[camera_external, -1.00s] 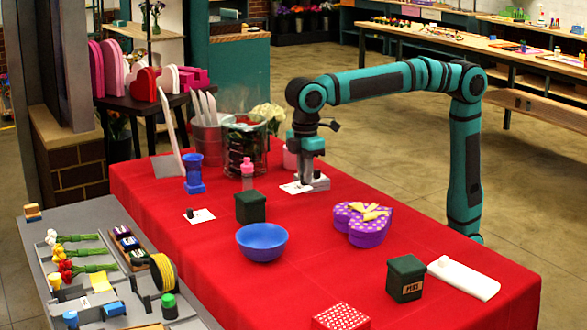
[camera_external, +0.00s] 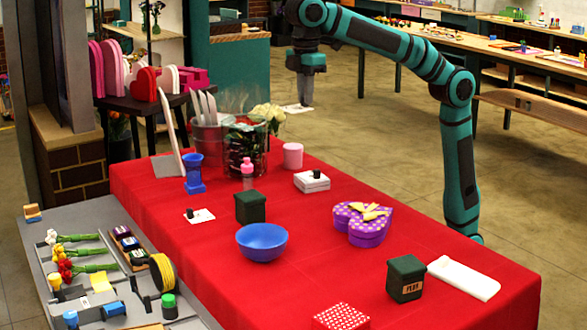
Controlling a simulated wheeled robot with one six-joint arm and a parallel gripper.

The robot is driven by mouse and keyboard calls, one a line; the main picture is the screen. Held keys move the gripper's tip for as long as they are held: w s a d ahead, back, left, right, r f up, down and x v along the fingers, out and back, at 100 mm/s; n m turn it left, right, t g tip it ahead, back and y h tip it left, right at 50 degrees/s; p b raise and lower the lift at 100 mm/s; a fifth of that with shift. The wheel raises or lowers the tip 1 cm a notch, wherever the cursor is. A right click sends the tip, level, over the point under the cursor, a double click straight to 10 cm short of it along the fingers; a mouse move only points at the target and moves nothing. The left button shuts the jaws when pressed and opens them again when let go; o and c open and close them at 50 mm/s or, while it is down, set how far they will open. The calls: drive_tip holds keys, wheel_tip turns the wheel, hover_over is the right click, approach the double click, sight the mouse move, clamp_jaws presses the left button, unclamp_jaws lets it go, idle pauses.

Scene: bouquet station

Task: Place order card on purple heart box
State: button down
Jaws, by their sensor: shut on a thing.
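My gripper (camera_external: 305,99) is shut on a flat white card (camera_external: 292,109), which I take to be the order card. It holds the card high in the air, beyond the far edge of the red table as seen in the picture. The purple heart box (camera_external: 362,236) sits on the table, right of the middle, with white dots and a yellow bow (camera_external: 364,211) on its lid. The gripper is well above and to the left of the heart box, apart from it. The writing on the card cannot be seen.
A white box (camera_external: 311,184) with a small dark object on it stands on the red table (camera_external: 320,255). Bare cloth surrounds the heart box.

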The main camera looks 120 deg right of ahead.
drive_tip(key=shift+a+r, duration=0.15)
drive_tip(key=s+a+f, duration=0.3)
drive_tip(key=a+f, duration=0.3)
drive_tip(key=a, duration=0.4)
hover_over(374, 210)
wheel_tip(374, 210, down, 12)
drive_tip(key=shift+f, duration=2.35)
drive_tip(key=shift+f, duration=0.1)
drive_tip(key=c, duration=1.6)
unclamp_jaws()
drive_tip(key=shift+c, duration=0.2)
drive_tip(key=shift+o, duration=1.3)
